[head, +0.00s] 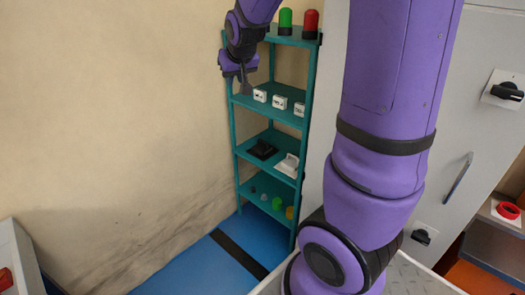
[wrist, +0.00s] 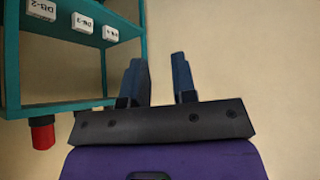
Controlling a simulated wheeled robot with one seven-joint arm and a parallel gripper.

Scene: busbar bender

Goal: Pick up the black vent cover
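The black vent cover (head: 262,149) lies on the third shelf from the top of a teal rack in the head view, left of a similar white piece (head: 288,165). My gripper (head: 244,87) is above it and to its left, near the rack's upper left side. In the wrist view my gripper (wrist: 160,75) shows its two fingers apart with nothing between them, so it is open and empty. The black vent cover does not show in the wrist view.
The teal rack (head: 308,90) holds a green lamp (head: 285,20) and a red lamp (head: 311,22) on top. White labelled boxes (head: 280,102) sit on the second shelf, and small coloured pieces (head: 277,203) on the lowest. Beige wall (head: 130,110) is left of the rack.

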